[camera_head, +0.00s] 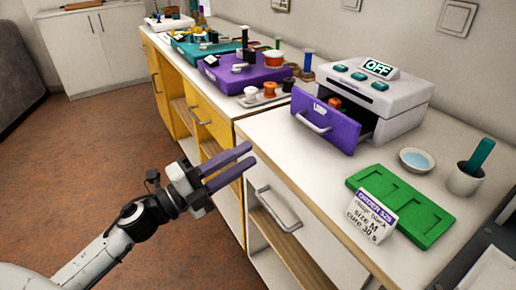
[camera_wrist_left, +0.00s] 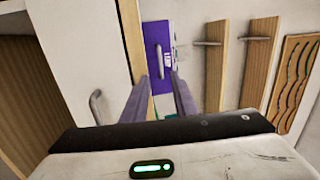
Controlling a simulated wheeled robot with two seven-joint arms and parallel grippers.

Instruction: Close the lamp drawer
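The lamp drawer (camera_head: 325,125) has a purple front with a silver handle and the label "LAMP". It stands open, pulled out from the white lamp box (camera_head: 375,95), whose display reads "OFF". Something orange shows inside the drawer. In the left wrist view the purple drawer front (camera_wrist_left: 151,48) is ahead, beyond the fingertips. My left gripper (camera_head: 247,159) is in front of the counter, to the left of and below the drawer, touching nothing that I can see. Its two purple-grey fingers are apart, with nothing between them; they also show in the left wrist view (camera_wrist_left: 158,88). My right gripper is not in view.
A green tray (camera_head: 400,205) with an order card (camera_head: 371,217), a small dish (camera_head: 417,160) and a cup (camera_head: 466,179) stand right of the drawer. A purple bead board (camera_head: 245,72) and spools are behind. The counter edge and a cabinet handle (camera_head: 278,208) are near my left gripper.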

